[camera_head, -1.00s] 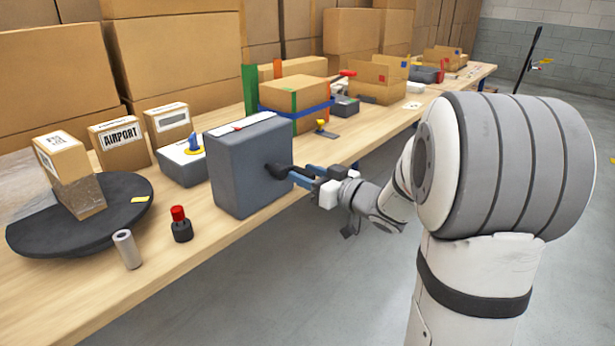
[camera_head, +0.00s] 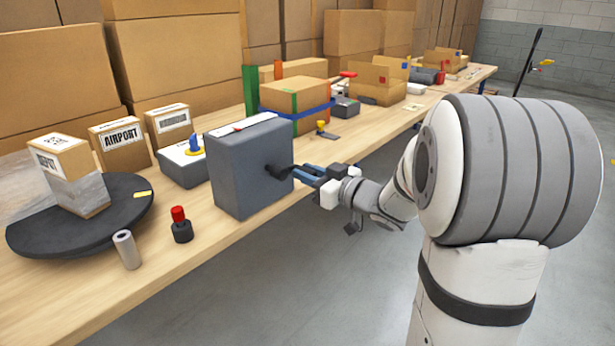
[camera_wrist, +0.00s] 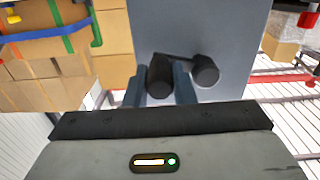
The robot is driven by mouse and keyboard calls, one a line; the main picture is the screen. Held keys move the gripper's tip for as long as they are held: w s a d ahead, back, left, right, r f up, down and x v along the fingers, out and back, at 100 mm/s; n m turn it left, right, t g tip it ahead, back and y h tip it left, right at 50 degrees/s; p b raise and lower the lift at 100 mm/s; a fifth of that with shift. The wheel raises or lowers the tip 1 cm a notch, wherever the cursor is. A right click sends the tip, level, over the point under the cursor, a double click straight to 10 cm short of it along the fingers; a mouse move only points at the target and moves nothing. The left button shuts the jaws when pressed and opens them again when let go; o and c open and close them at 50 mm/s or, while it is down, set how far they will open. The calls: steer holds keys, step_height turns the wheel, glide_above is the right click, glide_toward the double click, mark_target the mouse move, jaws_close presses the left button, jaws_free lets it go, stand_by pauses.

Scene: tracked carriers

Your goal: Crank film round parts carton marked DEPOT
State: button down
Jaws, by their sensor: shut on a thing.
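The parts carton marked DEPOT (camera_head: 58,145) stands upright on the black turntable (camera_head: 110,228) at the left. Clear film (camera_head: 82,193) covers its lower part; the top part is bare. The carton's rear faces are hidden. A grey crank box (camera_head: 240,183) stands right of the turntable, with a black crank (camera_head: 275,171) on its right side. My gripper (camera_head: 302,176) is at that side, its blue fingers shut on the crank's handle. In the wrist view, the dark handle (camera_wrist: 159,90) sits between the fingers, and the crank's hub (camera_wrist: 205,70) is just right of it.
An AIRPORT carton (camera_head: 119,143) and another labelled carton (camera_head: 172,122) stand behind. A grey box with a blue knob (camera_head: 183,165) is beside the crank box. A grey roll (camera_head: 126,250) and a red-topped black post (camera_head: 181,226) stand near the front edge. Floor lies clear in front.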

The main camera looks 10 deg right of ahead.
step_height(320, 180, up, 2)
steer(key=n+b, duration=0.1)
steer(key=n, duration=0.3)
steer(key=c, duration=1.2)
jaws_free()
steer(key=p+v, duration=0.1)
steer(key=v, duration=0.7)
steer(key=shift+p, duration=0.3)
steer(key=shift+r, duration=0.1)
